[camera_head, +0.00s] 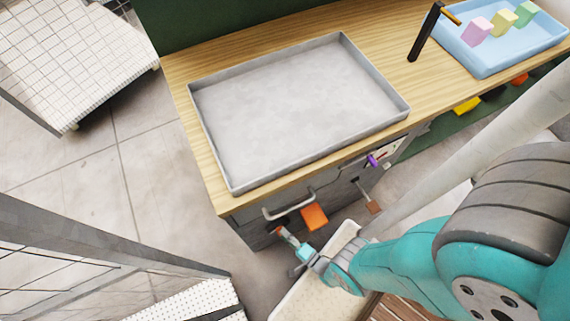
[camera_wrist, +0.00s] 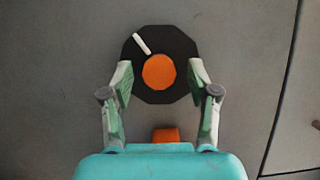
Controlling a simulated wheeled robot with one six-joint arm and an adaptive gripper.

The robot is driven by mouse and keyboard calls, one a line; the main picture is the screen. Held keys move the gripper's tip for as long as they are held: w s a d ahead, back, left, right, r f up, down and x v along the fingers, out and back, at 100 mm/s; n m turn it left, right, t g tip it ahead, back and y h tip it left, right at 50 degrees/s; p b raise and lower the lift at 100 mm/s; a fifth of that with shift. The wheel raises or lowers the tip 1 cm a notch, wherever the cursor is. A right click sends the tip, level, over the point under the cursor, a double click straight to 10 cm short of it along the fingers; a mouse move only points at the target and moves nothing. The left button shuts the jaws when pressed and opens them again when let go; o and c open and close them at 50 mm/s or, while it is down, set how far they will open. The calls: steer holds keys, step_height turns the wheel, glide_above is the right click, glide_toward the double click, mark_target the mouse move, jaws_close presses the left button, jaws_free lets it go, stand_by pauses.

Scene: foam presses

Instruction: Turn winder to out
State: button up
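The winder is most likely the black many-sided disc (camera_wrist: 182,47) with a raised-looking orange centre (camera_wrist: 159,71) in the wrist view. A white mark (camera_wrist: 142,44) on the disc points up and left. My gripper (camera_wrist: 160,82) is open, with one green-padded finger on each side of the orange centre. Clear gaps show between the fingers and the orange part. The fingertips overlap the disc's left and right edges in the picture; contact cannot be told.
A grey tray (camera_head: 345,42) lies on the wooden counter. Below it are a drawer handle (camera_head: 288,205), an orange block (camera_head: 314,217), a purple knob (camera_head: 372,160) and a brown paddle (camera_head: 374,207). An orange piece (camera_wrist: 165,135) shows below the disc in the wrist view.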

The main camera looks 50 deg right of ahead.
steer(key=shift+f+n, duration=0.25)
steer(key=shift+n, duration=0.25)
steer(key=shift+r+n+g, duration=0.15)
steer(key=shift+n+g, duration=0.15)
